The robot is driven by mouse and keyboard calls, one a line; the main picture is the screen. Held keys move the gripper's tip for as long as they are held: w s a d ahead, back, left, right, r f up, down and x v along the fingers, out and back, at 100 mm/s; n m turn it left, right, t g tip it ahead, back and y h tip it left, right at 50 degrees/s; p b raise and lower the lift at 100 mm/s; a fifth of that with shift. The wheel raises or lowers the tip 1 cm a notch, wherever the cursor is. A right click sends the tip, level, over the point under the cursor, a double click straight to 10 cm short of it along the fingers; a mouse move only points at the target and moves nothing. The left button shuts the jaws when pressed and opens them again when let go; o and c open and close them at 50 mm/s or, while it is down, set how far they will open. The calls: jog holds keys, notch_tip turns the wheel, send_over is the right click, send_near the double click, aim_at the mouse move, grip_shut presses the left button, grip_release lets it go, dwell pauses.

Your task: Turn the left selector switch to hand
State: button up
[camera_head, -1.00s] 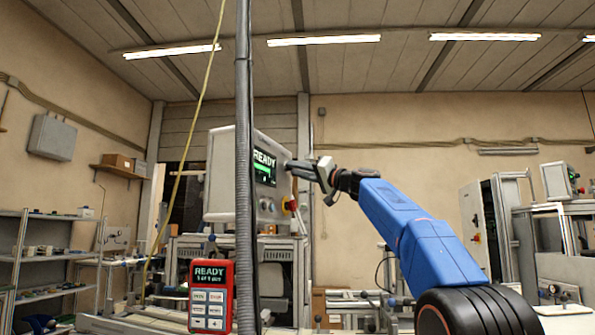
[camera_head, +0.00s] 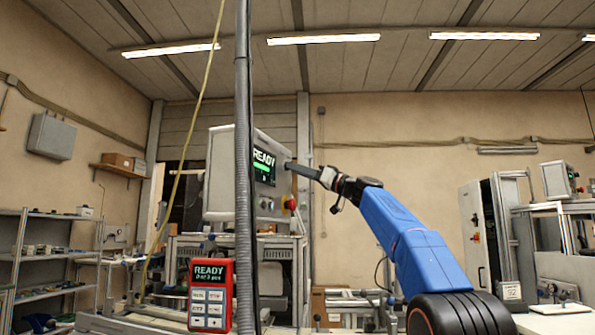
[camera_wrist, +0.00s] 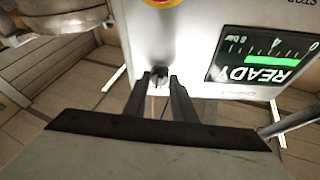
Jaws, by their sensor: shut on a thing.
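The grey control cabinet (camera_head: 222,178) stands left of centre in the head view, with a lit READY screen (camera_head: 263,167). My gripper (camera_head: 291,167) reaches its front near the upper right edge. In the wrist view, the dark fingers of my gripper (camera_wrist: 159,82) are shut on a small dark selector switch knob (camera_wrist: 159,72) on the cabinet face. The READY screen (camera_wrist: 262,55) appears upside down there. The fingers partly hide the knob, and its pointer position is not legible. No second selector shows there, so I cannot tell left from right.
A red and yellow emergency stop (camera_head: 290,204) sits below my gripper; its yellow ring (camera_wrist: 160,2) is cut off in the wrist view. A grey vertical conduit (camera_head: 243,200) crosses before the cabinet. A red pendant (camera_head: 210,295) stands in front.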

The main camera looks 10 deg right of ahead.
jog(key=shift+n, duration=0.6)
jog(key=o, duration=1)
jog(key=shift+g+y, duration=0.3)
jog(key=shift+d, duration=0.1)
jog(key=v, duration=1.7)
jog(key=shift+s+f, duration=0.1)
jog(key=shift+s, duration=0.05)
